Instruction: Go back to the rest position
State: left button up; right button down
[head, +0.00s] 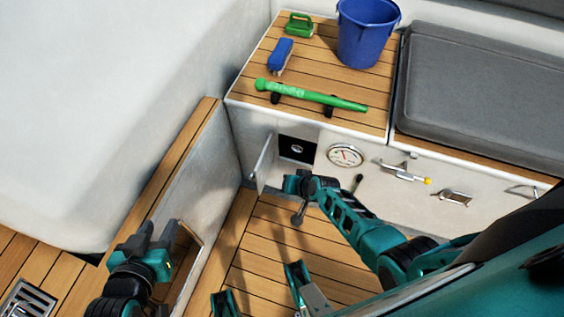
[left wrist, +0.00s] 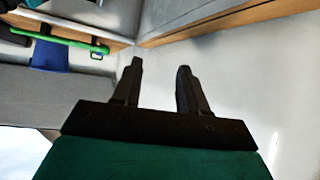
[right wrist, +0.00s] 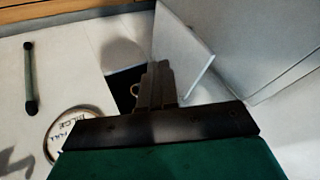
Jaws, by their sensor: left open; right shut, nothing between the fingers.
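My left gripper (head: 160,230) is at the lower left in the head view, above the low side bench wall and its opening. Its two fingers stand apart and empty, as the left wrist view (left wrist: 158,75) shows. My right arm reaches in from the right, with its gripper end (head: 292,185) low in front of the locker front, below the small open compartment (head: 297,149). In the right wrist view the right fingers (right wrist: 155,82) are together with nothing between them. They appear in front of the dark opening (right wrist: 120,84), beside the open white door (right wrist: 183,48); I cannot tell whether they touch it.
The open door (head: 264,162) juts out from the locker front. A gauge (head: 345,156) and a yellow-tipped latch (head: 410,172) are to its right.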

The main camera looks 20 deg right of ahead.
pick_arm(q)
jog(key=shift+r, duration=0.1)
pick_arm(e)
jog(key=shift+r, duration=0.1)
pick_arm(q)
jog(key=shift+y, duration=0.5)
jog(key=a+r+p, duration=0.1)
jog(key=p, duration=0.1)
jog(key=a+r+p, duration=0.1)
jog(key=p, duration=0.2)
jog(key=s+a+r+p, duration=0.1)
jog(key=r+p, duration=0.1)
jog(key=p, duration=0.1)
jog(key=shift+s+r, duration=0.1)
pick_arm(e)
jog(key=s+r+n+t, duration=0.2)
jog(key=s+r, duration=0.4)
jog(key=r, duration=0.6)
jog(key=s+d+r+n+t, duration=0.1)
jog(key=s+r+n, duration=0.4)
jog(key=r, duration=0.8)
jog(key=shift+s+d+r+t+h, duration=0.15)
jog(key=shift+s+r+t+h, duration=0.2)
jog(key=shift+s, duration=0.2)
pick_arm(q)
jog(key=shift+d, duration=0.15)
pick_arm(e)
jog(key=shift+d, duration=0.1)
